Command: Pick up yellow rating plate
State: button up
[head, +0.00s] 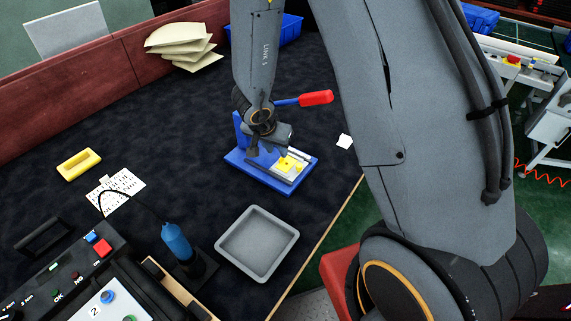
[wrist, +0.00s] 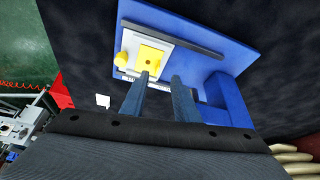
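The yellow rating plate (head: 285,163) lies in the light-coloured nest of a blue press fixture (head: 262,176). In the wrist view the plate (wrist: 150,54) is a yellow square with a small dark mark at its middle. My gripper (head: 268,150) is just above the fixture, beside the plate. In the wrist view my gripper (wrist: 160,79) shows two dark fingers apart with nothing between them. The left fingertip overlaps the lower edge of the plate in the picture; I cannot tell whether it touches.
The fixture has a lever with a red handle (head: 316,98). A grey square tray (head: 225,245) stands nearer on the dark table. A blue screwdriver-like tool (head: 176,241), a yellow block (head: 70,170), a printed sheet (head: 124,181) and a control box lie left. A blue bin (head: 277,37) stands behind.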

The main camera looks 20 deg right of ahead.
aim_at(280, 164)
jog(key=x, duration=0.3)
jog(key=b+x, duration=0.1)
jog(key=shift+s+d+f, duration=0.1)
jog(key=shift+s+f, duration=0.1)
jog(key=shift+s, duration=0.1)
grip_shut()
